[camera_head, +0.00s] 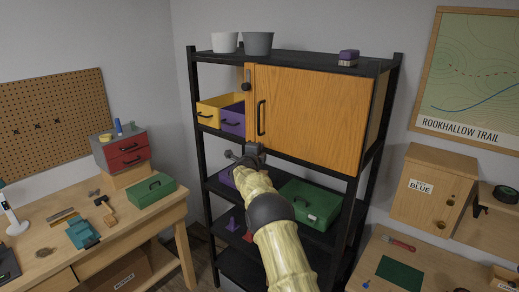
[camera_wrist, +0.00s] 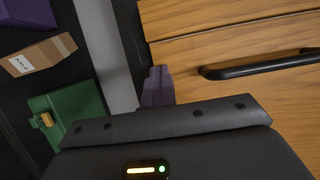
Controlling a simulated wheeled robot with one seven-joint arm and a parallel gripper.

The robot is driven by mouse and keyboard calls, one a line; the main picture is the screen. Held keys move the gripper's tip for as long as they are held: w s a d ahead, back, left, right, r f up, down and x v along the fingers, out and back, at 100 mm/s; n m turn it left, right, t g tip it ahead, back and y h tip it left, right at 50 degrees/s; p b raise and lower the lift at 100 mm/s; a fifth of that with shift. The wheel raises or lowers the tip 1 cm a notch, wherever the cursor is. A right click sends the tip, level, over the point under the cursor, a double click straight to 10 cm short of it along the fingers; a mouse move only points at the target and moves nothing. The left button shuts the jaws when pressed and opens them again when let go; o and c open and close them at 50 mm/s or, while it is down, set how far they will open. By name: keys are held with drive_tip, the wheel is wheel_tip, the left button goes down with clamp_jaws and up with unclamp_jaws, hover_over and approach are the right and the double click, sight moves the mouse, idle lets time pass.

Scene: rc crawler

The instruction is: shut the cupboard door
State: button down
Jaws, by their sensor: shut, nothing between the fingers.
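The cupboard door (camera_head: 310,115) is an orange wooden panel with a black upright bar handle (camera_head: 261,118) near its left edge. My gripper (camera_head: 238,155) is shut and empty, just below the door's lower left corner. Its fingertips (camera_wrist: 157,88) appear beside the door's bottom edge; contact is unclear.
The cupboard sits in a black shelf rack (camera_head: 200,165). Yellow (camera_head: 222,110) and purple (camera_head: 232,122) bins stand left of it. A green case (camera_head: 310,203) lies on the shelf below, near my arm. Workbenches stand at left (camera_head: 100,240) and right (camera_head: 440,265).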

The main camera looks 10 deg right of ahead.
drive_tip(key=shift+d+r, duration=0.4)
drive_tip(key=shift+r, duration=0.05)
drive_tip(key=s+a+f+b, duration=0.1)
drive_tip(key=s+a+b, duration=0.7)
drive_tip(key=a, duration=0.3)
drive_tip(key=shift+s+a, duration=0.2)
drive_tip(key=shift+s, duration=0.4)
drive_tip(key=shift+d, duration=0.1)
